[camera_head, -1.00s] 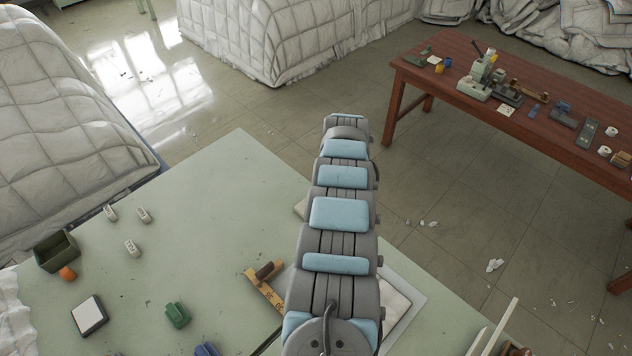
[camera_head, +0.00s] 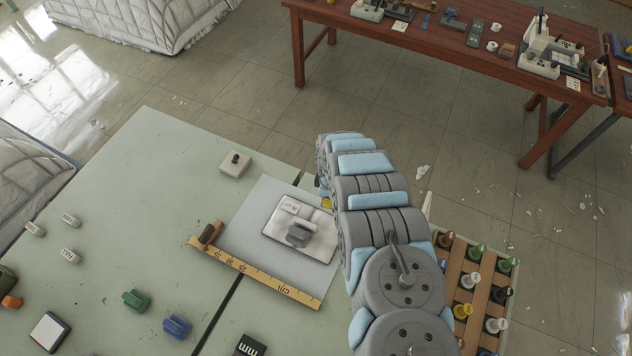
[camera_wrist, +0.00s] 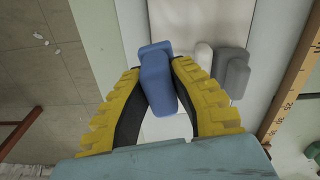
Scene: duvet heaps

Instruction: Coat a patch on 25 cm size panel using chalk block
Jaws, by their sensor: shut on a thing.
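My gripper (camera_wrist: 156,75) has yellow, ridged fingers and is shut on a blue block (camera_wrist: 160,88) in the wrist view. The block is over a pale panel (camera_wrist: 165,128); whether it touches the panel I cannot tell. In the head view the pale square panel (camera_head: 318,248) lies on a larger white sheet (camera_head: 247,235). A grey block (camera_head: 299,234) and a small white labelled piece (camera_head: 290,206) are on the panel. Both show right of the held block in the wrist view. Only a bit of yellow finger (camera_head: 326,203) shows past my arm; the held block is hidden there.
A yellow ruler (camera_head: 260,275) with a brown handle-like piece (camera_head: 210,232) lies along the sheet's near edge. Green (camera_head: 136,300) and blue (camera_head: 176,326) blocks lie to the left. A rack of pegs (camera_head: 470,280) stands right of my arm.

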